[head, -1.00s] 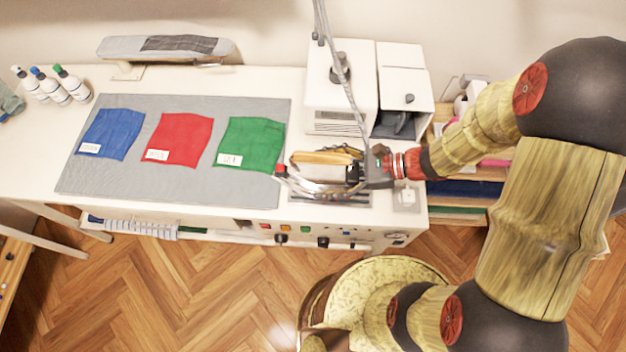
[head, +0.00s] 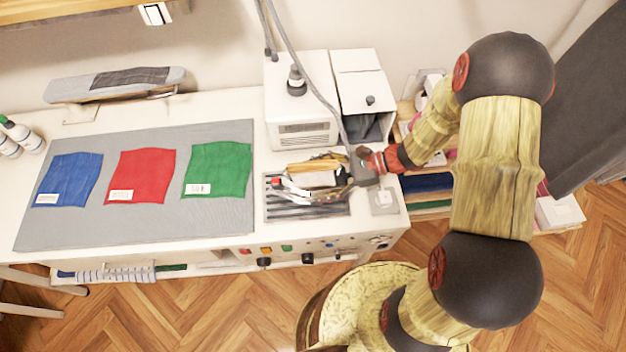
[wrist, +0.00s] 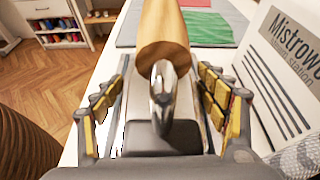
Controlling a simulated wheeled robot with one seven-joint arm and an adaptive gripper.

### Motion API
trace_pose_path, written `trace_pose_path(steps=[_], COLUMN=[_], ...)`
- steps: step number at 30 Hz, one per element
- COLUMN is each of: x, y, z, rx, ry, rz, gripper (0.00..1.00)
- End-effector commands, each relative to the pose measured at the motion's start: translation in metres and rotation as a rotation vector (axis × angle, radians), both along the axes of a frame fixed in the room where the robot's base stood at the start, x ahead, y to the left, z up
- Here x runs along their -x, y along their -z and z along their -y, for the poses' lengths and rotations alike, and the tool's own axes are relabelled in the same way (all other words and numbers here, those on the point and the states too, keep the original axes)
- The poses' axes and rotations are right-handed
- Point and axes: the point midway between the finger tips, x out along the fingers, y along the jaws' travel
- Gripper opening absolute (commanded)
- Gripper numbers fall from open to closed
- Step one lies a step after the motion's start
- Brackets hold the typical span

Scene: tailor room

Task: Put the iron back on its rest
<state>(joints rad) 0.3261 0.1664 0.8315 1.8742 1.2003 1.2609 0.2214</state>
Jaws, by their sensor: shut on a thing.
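The iron (head: 322,163) has a wooden handle and a pale body. In the head view it is over the back part of the dark ribbed rest (head: 300,211), at the right end of the white table. I cannot tell whether its sole touches the rest. My gripper (head: 288,186) reaches in from the right and is shut on the iron. In the wrist view, the wooden handle (wrist: 164,38) and a shiny metal piece lie between the two padded fingers of my gripper (wrist: 161,85). The sole is hidden there.
A white steam station (head: 302,105) stands just behind the rest, with a hose rising from it. Left is a grey mat (head: 90,225) with blue, red and green cloths. Knobs line the table's front.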

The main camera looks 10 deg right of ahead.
Motion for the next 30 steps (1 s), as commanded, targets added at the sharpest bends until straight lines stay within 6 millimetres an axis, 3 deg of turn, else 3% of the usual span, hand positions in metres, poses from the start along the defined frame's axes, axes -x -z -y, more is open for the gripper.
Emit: trace_pose_path(steps=[5, 17, 18, 27, 30], x=[0.000, 0.000, 0.001, 0.001, 0.001], y=[0.019, 0.021, 0.024, 0.023, 0.023], z=[-0.001, -0.001, -0.001, -0.001, -0.001], rx=[-0.003, -0.003, 0.000, 0.000, 0.000], ry=[-0.001, -0.001, -0.001, -0.001, -0.001], rz=[0.001, 0.002, -0.001, -0.001, -0.001], gripper=[0.13, 0.13, 0.74, 0.91, 0.92])
